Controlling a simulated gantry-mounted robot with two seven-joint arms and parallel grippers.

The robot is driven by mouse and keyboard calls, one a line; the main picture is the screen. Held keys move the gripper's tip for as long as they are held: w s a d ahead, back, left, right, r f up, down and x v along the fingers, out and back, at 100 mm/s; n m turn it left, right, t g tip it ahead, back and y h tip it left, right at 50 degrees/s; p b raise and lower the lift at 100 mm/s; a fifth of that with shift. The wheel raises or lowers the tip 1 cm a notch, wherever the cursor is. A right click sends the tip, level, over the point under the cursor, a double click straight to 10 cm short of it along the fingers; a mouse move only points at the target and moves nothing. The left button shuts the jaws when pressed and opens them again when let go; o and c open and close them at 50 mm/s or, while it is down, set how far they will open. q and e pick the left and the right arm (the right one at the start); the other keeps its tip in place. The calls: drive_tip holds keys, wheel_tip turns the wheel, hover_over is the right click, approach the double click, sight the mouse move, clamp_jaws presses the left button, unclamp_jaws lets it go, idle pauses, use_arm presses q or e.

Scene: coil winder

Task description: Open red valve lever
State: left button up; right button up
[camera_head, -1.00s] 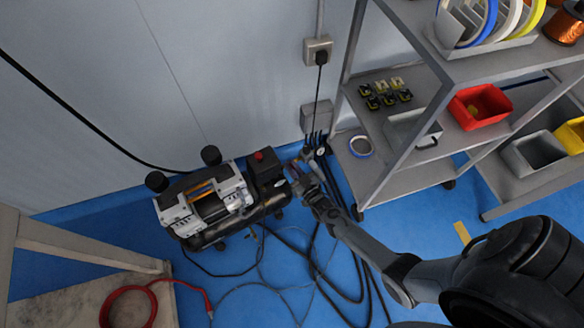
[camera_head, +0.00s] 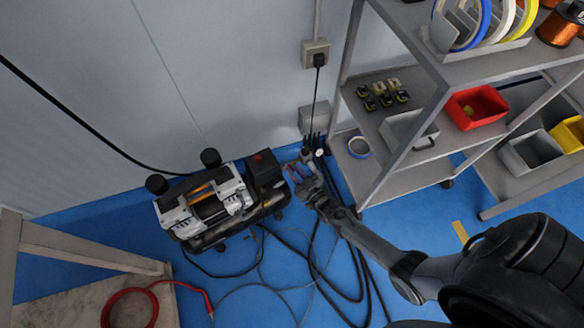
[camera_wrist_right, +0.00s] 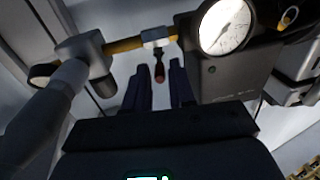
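In the right wrist view the valve lever (camera_wrist_right: 159,70) hangs down from a pipe fitting (camera_wrist_right: 156,40) beside a round white gauge (camera_wrist_right: 224,27). Its dark handle looks reddish. My right gripper (camera_wrist_right: 158,80) is open, with the lever showing in the gap between its two fingers. I cannot tell whether either finger touches it. In the head view my right gripper (camera_head: 303,180) is small, at the right end of the air compressor (camera_head: 207,205); the lever is hard to make out there. My left gripper is not in view.
A wall socket (camera_head: 315,52) is behind. A bench corner with a red cable (camera_head: 130,292) is at lower left.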

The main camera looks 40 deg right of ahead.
drive_tip(key=s+p, duration=0.3)
drive_tip(key=s, duration=0.6)
drive_tip(key=shift+s+a, duration=0.15)
drive_tip(key=shift+a, duration=0.15)
